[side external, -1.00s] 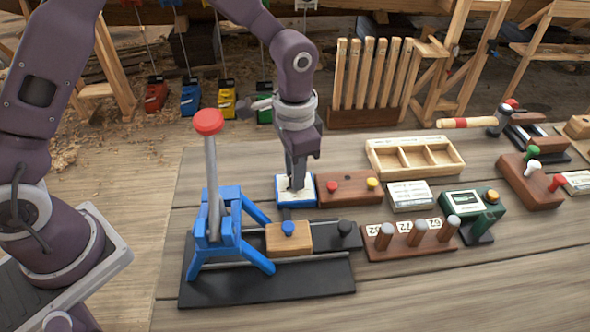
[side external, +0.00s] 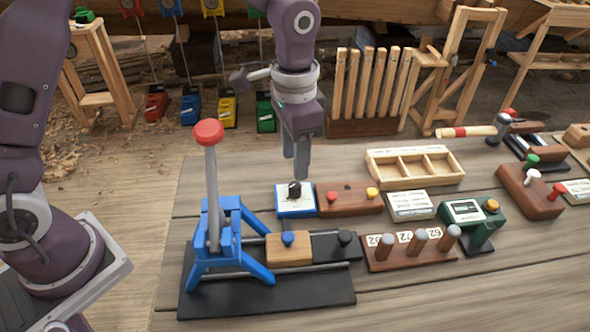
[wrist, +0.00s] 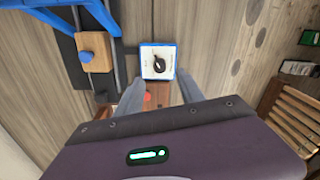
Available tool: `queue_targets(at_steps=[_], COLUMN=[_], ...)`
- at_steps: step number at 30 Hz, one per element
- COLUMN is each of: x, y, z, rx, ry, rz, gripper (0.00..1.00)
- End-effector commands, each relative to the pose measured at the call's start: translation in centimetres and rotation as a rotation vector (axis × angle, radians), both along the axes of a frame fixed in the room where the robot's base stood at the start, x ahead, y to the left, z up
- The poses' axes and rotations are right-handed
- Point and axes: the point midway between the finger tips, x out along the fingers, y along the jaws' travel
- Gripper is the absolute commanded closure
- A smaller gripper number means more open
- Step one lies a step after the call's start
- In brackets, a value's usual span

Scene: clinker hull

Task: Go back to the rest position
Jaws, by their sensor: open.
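My gripper (side external: 301,165) hangs above the workbench, fingers pointing down, open and empty. Its fingertips also show in the wrist view (wrist: 160,92). Below it and a little to the left in the side view is a small blue-and-white square box with a black knob (side external: 295,191). That box lies just ahead of the fingers in the wrist view (wrist: 157,62). The fingers are apart from the knob. No marked rest position shows in either view.
A blue lever press (side external: 222,235) with a tall red-topped handle (side external: 209,133) stands front left. A brown two-button box (side external: 348,198), a wooden divided tray (side external: 415,166) and a block with several pegs (side external: 410,250) lie to the right. A slatted rack (side external: 370,125) stands behind.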

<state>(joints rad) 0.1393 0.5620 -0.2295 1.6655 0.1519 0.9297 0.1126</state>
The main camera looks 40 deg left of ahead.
Motion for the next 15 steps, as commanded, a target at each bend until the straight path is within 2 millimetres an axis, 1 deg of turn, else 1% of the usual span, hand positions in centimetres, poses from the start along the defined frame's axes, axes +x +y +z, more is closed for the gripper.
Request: queue_targets(at_steps=[2, 8, 10, 11, 13, 14, 15], x=[0.0, 0.0, -0.1, -0.2, -1.0, -1.6, -2.7], y=[0.0, 0.0, 0.2, 0.6, 2.0, 2.9, 4.3], z=[0.3, 0.4, 0.8, 1.5, 4.3, 5.9, 8.2], rx=[-0.001, 0.000, 0.001, 0.001, 0.005, 0.005, 0.002], ry=[-0.001, 0.000, -0.010, -0.023, -0.081, -0.117, -0.170], rz=[0.000, -0.001, 0.005, 0.014, 0.053, 0.080, 0.123], gripper=[0.55, 0.55, 0.55, 0.55, 0.55, 0.55, 0.55])
